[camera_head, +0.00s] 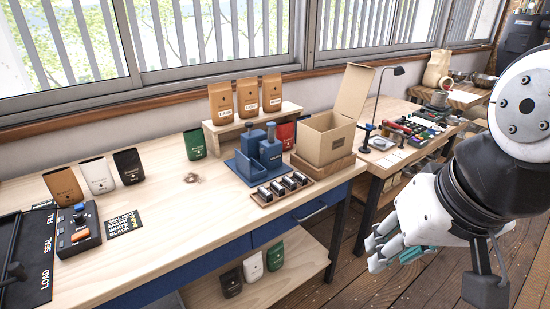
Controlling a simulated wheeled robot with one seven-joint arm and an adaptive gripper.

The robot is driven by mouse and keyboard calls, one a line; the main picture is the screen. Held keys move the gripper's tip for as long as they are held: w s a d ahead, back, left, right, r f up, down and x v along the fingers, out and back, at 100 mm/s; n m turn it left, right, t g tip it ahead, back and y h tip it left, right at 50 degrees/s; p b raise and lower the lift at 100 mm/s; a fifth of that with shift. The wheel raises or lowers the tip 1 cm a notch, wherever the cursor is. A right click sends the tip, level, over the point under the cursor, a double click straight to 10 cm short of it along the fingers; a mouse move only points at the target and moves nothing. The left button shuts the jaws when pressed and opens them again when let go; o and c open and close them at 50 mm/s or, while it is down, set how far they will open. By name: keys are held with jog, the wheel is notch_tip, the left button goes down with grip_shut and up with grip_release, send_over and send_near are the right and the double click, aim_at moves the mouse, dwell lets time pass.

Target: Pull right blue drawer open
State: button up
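My gripper (372,252) is at the right, in front of the bench and to the right of the handle in the picture. Its white fingers look spread, with nothing between them. It is apart from the handle.
A blue stand (253,172), a row of small jars (283,188) and a cardboard box (325,137) stand on the bench above the drawer. A lower shelf (290,284) holds several pouches. A second bench stands behind my arm. Wooden floor (350,285) is clear in front.

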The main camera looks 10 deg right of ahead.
jog(key=w+a+f+m+g+y+b, duration=0.2)
jog(key=w+a+f+m+y+b, duration=0.3)
jog(key=w+f+m+b, duration=0.45)
jog(key=n+t+y+b, duration=0.2)
jog(key=n+t+b, duration=1.3)
jog(key=n, duration=2)
send_near(313, 214)
jog(key=w+a+g+b, duration=0.1)
jog(key=w+b, duration=0.1)
jog(key=w, duration=0.1)
jog(key=w+a+g+b, duration=0.1)
jog(key=w+b, duration=0.2)
jog(key=w+a+g+b, duration=0.1)
jog(key=w+a+b, duration=0.1)
jog(key=w+b, duration=0.1)
jog(key=shift+w+r+g, duration=0.1)
jog(key=shift+w+g, duration=0.2)
jog(key=shift+w, duration=0.05)
grip_shut()
